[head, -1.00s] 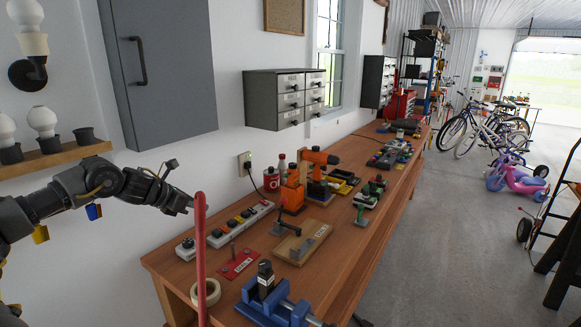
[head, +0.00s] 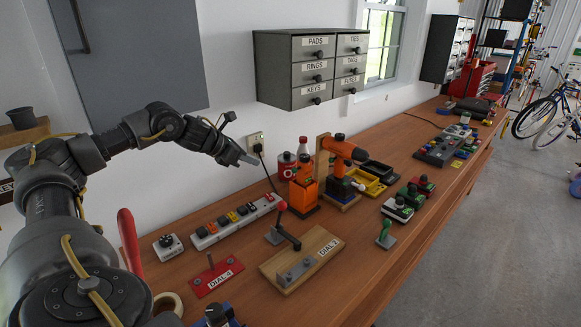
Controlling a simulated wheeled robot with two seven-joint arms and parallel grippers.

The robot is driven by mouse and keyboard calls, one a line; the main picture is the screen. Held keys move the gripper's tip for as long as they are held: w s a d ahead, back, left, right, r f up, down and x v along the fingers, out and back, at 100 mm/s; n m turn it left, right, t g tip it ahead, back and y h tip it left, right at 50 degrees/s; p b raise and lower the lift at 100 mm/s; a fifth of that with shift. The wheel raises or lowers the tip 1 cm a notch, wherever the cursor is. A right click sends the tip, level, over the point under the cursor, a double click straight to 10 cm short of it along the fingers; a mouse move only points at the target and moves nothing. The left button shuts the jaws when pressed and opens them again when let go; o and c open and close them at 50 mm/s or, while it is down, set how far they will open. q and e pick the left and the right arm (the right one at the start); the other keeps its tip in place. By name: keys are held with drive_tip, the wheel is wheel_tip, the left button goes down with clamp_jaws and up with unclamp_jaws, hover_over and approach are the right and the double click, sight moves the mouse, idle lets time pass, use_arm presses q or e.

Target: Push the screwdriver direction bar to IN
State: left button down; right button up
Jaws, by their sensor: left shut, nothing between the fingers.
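An orange power screwdriver (head: 343,148) is held upright against a wooden stand on the workbench, near the wall. Its direction bar is too small to make out from here. My left gripper (head: 247,159) is shut and empty, raised above the back of the bench, in front of the wall. It is to the left of the screwdriver and apart from it. My right gripper is not in view.
An orange holder (head: 304,190), red bottles (head: 287,164) and a power strip (head: 236,221) stand near the wall. Drawers (head: 311,68) hang above.

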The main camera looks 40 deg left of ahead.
use_arm(q)
drive_tip(key=w+r+p+x, duration=0.1)
drive_tip(key=p+x, duration=0.5)
drive_tip(key=x, duration=0.7)
drive_tip(key=shift+d+p, duration=0.15)
drive_tip(key=shift+p, duration=0.2)
